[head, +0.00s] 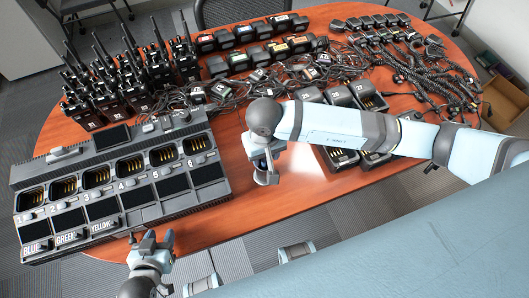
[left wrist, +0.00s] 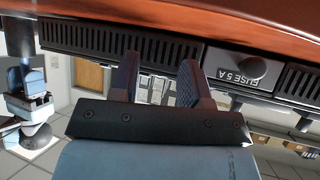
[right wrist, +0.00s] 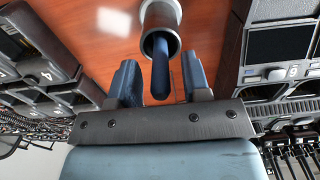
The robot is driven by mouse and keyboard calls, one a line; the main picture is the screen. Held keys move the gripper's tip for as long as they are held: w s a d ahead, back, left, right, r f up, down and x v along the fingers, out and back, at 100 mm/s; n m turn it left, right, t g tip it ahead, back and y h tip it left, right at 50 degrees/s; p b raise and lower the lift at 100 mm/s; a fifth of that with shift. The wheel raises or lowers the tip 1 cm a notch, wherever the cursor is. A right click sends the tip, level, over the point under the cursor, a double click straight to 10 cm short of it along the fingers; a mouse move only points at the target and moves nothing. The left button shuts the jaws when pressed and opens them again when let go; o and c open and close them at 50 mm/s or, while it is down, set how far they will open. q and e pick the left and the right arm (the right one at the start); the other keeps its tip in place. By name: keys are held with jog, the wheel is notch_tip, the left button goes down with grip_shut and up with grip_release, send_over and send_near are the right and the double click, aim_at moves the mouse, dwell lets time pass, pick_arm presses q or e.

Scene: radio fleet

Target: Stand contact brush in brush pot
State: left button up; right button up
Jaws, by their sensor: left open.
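The brush pot (right wrist: 161,14) is a grey metal cylinder on the wooden table, at the top middle of the right wrist view. The contact brush (right wrist: 161,75) stands in its mouth, and its dark blue handle sticks out toward me. The bristle end is hidden inside the pot. My right gripper (right wrist: 161,88) is open, with a finger on each side of the handle and visible gaps to it. In the head view my right gripper (head: 264,166) is low over the table, right of the charger bank. My left gripper (head: 152,242) is open and empty before the table's front edge; its fingers (left wrist: 160,78) show apart.
A grey multi-slot charger bank (head: 120,178) fills the front left of the table. Radios (head: 130,75) stand behind it, and cables (head: 235,92) and small chargers (head: 340,158) lie around. Some bare table (head: 230,150) lies beside my right gripper.

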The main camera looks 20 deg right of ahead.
pick_arm(q)
jog(key=shift+r, duration=0.2)
pick_arm(e)
jog(key=shift+r, duration=0.2)
pick_arm(q)
jog(key=shift+f+b, duration=0.4)
jog(key=shift+f, duration=0.15)
pick_arm(e)
notch_tip(320, 180, up, 12)
